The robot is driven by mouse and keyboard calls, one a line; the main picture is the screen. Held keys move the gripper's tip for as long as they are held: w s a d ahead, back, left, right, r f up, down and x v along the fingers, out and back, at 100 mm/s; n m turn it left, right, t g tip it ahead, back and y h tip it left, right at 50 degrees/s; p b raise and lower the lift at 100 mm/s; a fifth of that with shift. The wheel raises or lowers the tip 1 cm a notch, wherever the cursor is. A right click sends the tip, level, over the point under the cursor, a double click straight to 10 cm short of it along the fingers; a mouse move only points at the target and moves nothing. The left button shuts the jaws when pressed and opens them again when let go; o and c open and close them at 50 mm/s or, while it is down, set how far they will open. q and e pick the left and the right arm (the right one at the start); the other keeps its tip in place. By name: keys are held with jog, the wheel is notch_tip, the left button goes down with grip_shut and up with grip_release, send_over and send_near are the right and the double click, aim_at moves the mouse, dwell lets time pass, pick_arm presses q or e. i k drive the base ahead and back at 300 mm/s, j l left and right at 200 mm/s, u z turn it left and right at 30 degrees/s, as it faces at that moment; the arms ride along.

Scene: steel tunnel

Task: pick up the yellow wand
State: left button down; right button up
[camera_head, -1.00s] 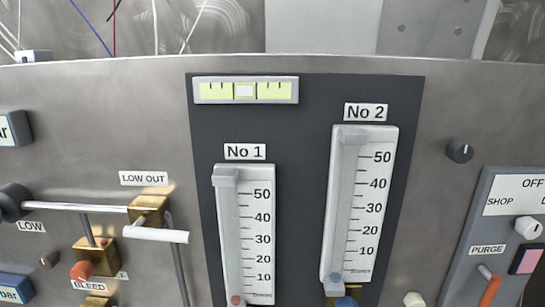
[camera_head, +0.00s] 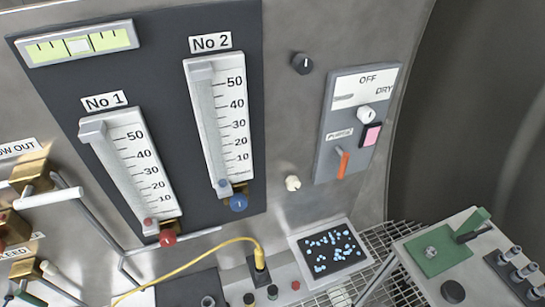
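A thin yellow curved thing (camera_head: 205,251) shows low in the head view. It arches from a small black holder (camera_head: 258,270) on the bench to the lower left. It looks like a cable or a bent wand; I cannot tell which. No other yellow wand is clear in view. Neither of my grippers is in view.
A panel with flow gauges No 1 (camera_head: 130,165) and No 2 (camera_head: 222,125) stands behind the bench. A black tray (camera_head: 300,252) with blue bits lies right of the holder. A grey box (camera_head: 425,280) with a green lever plate (camera_head: 440,245) stands at lower right, beside a wire grid.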

aim_at(259, 254)
jog(key=l+u, duration=0.2)
jog(key=l, duration=0.15)
jog(key=k+l+u, duration=0.25)
jog(key=l+u, duration=0.2)
jog(key=l, duration=0.2)
jog(key=i+l+u, duration=0.1)
jog(key=l+u, duration=0.15)
jog(key=l, duration=0.35)
jog(key=l+u, duration=0.3)
jog(key=l, duration=0.35)
jog(key=i, duration=0.05)
